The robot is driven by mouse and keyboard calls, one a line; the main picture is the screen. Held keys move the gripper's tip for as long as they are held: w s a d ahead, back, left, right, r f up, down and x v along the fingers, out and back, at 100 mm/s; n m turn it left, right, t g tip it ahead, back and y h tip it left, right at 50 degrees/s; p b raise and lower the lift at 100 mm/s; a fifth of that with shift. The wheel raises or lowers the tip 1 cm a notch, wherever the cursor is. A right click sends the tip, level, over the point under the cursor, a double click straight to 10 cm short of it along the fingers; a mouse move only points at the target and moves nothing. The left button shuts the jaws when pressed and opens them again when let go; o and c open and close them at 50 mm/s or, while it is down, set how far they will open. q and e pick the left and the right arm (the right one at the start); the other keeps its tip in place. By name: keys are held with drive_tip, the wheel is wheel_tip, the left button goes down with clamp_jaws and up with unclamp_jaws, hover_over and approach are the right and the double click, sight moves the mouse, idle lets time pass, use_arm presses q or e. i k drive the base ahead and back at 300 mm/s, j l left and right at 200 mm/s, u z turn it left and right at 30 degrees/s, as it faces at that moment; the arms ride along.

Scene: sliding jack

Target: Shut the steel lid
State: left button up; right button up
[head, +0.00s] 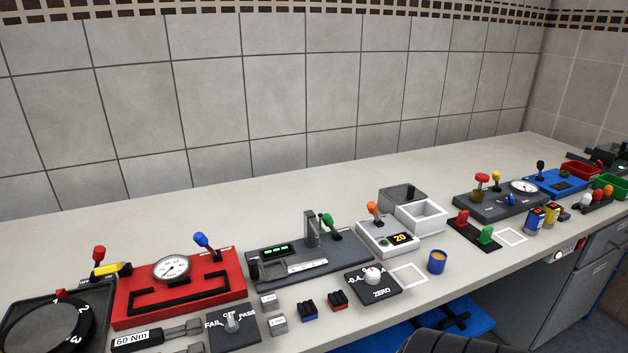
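A grey plate with a small dark knob (402,195), which looks like the steel lid, sits at the back middle of the bench. It lies behind and to the left of a white open-topped box (422,229). The box's opening is uncovered and its pale inside shows; I see nothing in it. Whether the plate runs on rails cannot be made out. Neither of my grippers is in view.
A white unit with an orange-knobbed lever and a "20" display (387,240) stands close in front of the box. A blue cup (437,263) stands nearer the bench's front edge. A grey gauge stand (308,259) is to the left. Bench behind the lid is clear.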

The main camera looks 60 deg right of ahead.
sight(399, 194)
drive_tip(key=z, duration=2.35)
drive_tip(key=i+l, duration=0.75)
drive_tip(key=l, duration=0.1)
